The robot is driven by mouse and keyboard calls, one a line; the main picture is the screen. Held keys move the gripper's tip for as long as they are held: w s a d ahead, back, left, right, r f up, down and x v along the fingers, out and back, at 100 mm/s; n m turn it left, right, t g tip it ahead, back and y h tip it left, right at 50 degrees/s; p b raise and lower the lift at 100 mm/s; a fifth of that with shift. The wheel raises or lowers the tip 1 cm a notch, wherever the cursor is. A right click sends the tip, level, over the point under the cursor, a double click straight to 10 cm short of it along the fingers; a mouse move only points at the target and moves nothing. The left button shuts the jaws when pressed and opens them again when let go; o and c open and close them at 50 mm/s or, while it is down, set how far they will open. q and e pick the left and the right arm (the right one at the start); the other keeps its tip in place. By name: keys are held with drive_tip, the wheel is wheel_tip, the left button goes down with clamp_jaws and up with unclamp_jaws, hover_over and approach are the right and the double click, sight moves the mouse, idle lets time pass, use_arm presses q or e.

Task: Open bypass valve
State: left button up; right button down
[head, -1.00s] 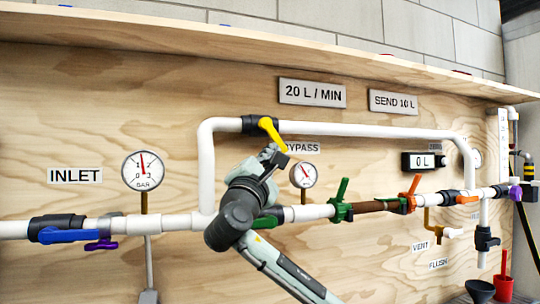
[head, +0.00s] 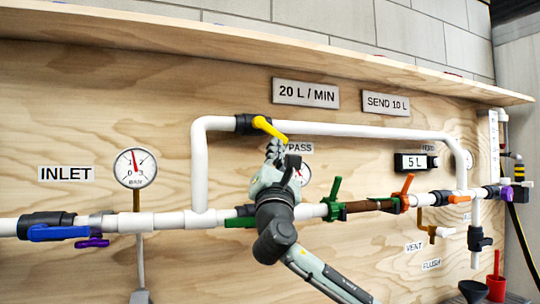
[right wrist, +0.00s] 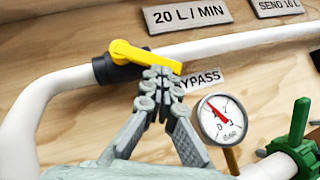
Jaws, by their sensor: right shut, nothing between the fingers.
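The yellow bypass valve handle (head: 269,129) sits on the black valve body (head: 246,124) in the white upper pipe, above the BYPASS label (head: 299,148). It slants down to the right, closer to along the pipe than across it. It also shows in the right wrist view (right wrist: 146,57). My right gripper (head: 276,147) is shut and empty. In the right wrist view its closed fingertips (right wrist: 162,80) are just under the handle's right half, touching or very near it. The gripper hides part of the label. My left gripper is not in view.
A gauge (right wrist: 222,119) is close to the right of my gripper. The lower pipe (head: 312,211) has green valve handles (head: 334,193) and orange ones (head: 404,189). A display (head: 416,162) reads 5 L. A wooden shelf (head: 250,46) overhangs the panel.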

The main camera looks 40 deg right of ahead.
sight(286, 139)
drive_tip(key=n+t+y, duration=0.1)
drive_tip(key=n, duration=0.1)
drive_tip(key=d+n+t+y, duration=0.1)
drive_tip(key=n+y, duration=0.1)
drive_tip(key=r+n+t+y, duration=0.1)
drive_tip(key=n+t+y, duration=0.1)
drive_tip(key=n, duration=0.1)
drive_tip(key=shift+s+d+r+b, duration=0.1)
drive_tip(key=shift+s+d+b, duration=0.2)
drive_tip(key=shift+d, duration=0.1)
drive_tip(key=shift+d+r+n+t+y, duration=0.15)
drive_tip(key=shift+n+t+y, duration=0.1)
drive_tip(key=shift+n+y, duration=0.35)
drive_tip(key=shift+r+n+t+y, duration=0.1)
drive_tip(key=shift+n+t+y, duration=0.15)
drive_tip(key=shift+n+y, duration=0.3)
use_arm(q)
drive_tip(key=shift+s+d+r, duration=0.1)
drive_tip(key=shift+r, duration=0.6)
use_arm(e)
drive_tip(key=shift+d+r+h, duration=0.1)
drive_tip(key=shift+r+h, duration=0.15)
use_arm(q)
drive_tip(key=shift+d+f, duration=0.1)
use_arm(e)
drive_tip(key=shift+d, duration=0.1)
